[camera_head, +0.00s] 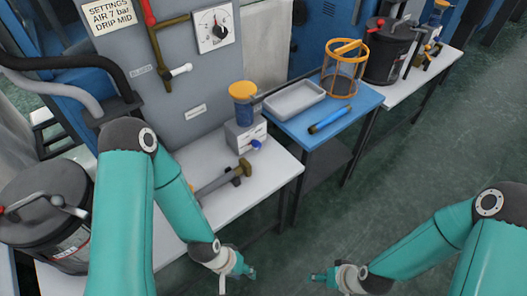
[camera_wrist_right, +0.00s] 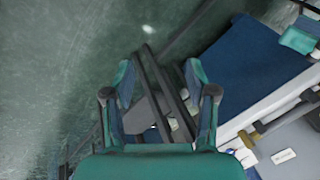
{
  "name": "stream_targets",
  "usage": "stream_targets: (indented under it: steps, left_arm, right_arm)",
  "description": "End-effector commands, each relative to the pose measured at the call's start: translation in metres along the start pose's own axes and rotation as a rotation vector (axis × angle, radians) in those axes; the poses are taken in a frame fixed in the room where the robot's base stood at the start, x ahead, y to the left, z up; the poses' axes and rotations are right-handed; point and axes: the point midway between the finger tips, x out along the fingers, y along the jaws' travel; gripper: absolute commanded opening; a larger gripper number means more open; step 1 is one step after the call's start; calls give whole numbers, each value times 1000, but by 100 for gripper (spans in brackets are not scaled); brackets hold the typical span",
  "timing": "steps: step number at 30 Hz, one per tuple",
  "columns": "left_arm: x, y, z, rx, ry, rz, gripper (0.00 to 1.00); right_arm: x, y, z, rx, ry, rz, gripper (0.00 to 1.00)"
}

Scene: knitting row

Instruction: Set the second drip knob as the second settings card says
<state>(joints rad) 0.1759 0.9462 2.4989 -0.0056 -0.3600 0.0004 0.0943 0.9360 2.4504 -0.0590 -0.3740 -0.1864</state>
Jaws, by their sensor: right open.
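A settings card (camera_head: 110,14) on the near grey cabinet reads "SETTINGS AIR 7 bar DRIP MID". A near oiler with an orange cap (camera_head: 243,89) and blue bowl stands on a white bench, with a small blue knob (camera_head: 257,144) on its grey block. Another orange-capped oiler (camera_head: 440,5) stands at the far bench; its knob is too small to read. I cannot tell which is the second. My left gripper (camera_head: 237,277) appears open and empty, in front of the near bench. My right gripper (camera_head: 326,278) is open and empty over the floor; its spread fingers show in the right wrist view (camera_wrist_right: 160,88).
A dark pot (camera_head: 388,50) stands on the far bench (camera_head: 424,73). The green floor (camera_head: 430,145) at right is clear.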

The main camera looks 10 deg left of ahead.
Motion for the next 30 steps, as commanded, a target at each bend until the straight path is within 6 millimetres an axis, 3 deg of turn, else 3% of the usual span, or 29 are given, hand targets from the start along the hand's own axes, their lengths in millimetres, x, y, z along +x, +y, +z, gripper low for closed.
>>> stream_targets:
  steps: [1, 3, 9, 14, 18, 20, 21, 25, 30]
  left_arm:
    - [17, -6, 0, -1, 0, 0, 40]
    - [32, -12, 0, -1, 0, 0, 40]
    - [81, -29, 0, -1, -1, 0, 40]
    - [119, -43, 0, -1, -1, 0, 40]
    - [151, -54, -1, -1, 0, 0, 40]
    - [162, -59, -1, -1, 0, 0, 40]
    - [170, -61, -1, -1, 0, 0, 40]
    - [187, -68, -1, -1, 0, 0, 40]
    - [196, -71, -1, -1, 0, 0, 40]
  right_arm:
    - [14, 3, -17, -140, 42, 0, 57]
    - [25, 1, -43, -395, 105, 7, 57]
    - [42, -18, -134, -1312, 317, 136, 57]
    - [37, -49, -199, -2066, 451, 381, 57]
    - [23, -83, -244, -2679, 500, 718, 57]
    - [15, -98, -259, -2906, 491, 891, 57]
    - [9, -108, -267, 2858, -446, -951, 57]
    - [-9, -133, -286, 2421, -269, -999, 57]
    - [-26, -153, -296, 2107, -139, -1018, 57]
